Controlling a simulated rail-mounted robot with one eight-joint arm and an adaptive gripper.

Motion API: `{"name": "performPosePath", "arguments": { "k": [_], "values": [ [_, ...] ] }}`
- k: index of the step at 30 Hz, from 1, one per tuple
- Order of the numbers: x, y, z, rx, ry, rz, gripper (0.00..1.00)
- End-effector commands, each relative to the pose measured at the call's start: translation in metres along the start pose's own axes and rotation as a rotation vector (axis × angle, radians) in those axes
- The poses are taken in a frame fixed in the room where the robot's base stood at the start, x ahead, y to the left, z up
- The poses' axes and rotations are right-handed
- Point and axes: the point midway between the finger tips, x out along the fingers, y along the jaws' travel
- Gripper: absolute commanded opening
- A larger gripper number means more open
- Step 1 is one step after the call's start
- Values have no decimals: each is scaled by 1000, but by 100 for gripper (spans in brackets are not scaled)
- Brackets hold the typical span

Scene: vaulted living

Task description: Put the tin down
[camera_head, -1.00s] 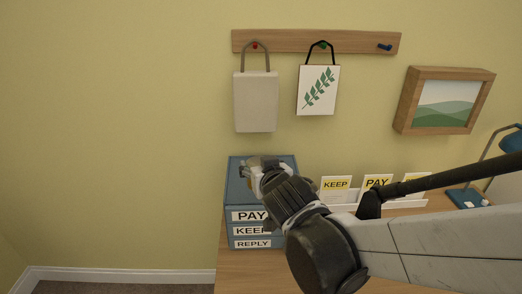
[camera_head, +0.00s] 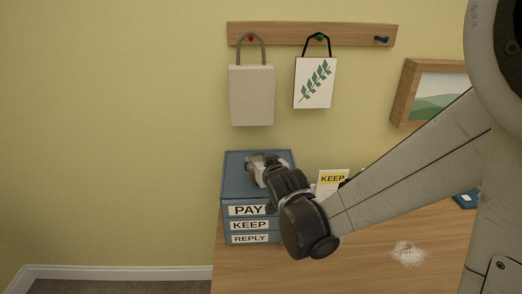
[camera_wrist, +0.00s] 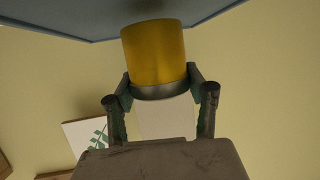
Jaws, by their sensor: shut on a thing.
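A yellow tin (camera_wrist: 153,52) with a grey band at one end is between the fingers of my gripper (camera_wrist: 161,80), which is shut on it, in the wrist view. The tin's far end meets the blue surface of the drawer unit (camera_wrist: 70,18) in that picture; I cannot tell whether they touch. In the head view my gripper (camera_head: 260,166) is over the top of the blue drawer unit (camera_head: 236,187), labelled PAY, KEEP and REPLY. The tin is mostly hidden there by my gripper and wrist.
The drawer unit stands at the left end of the wooden desk (camera_head: 370,255). A KEEP card (camera_head: 332,179) stands to its right. A pale bag (camera_head: 252,95) and a leaf-print bag (camera_head: 315,83) hang on a peg rail (camera_head: 285,34) above. A white patch (camera_head: 408,253) marks the desk.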

Motion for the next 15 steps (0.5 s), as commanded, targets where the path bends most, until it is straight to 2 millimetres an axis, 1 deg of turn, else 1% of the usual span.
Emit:
{"name": "performPosePath", "arguments": {
  "k": [1,3,6,15],
  "values": [
    [3,0,7,0,0,0,18],
    [5,0,13,0,0,0,18],
    [7,0,18,0,0,0,18],
    [7,0,20,0,0,0,18]
  ]
}}
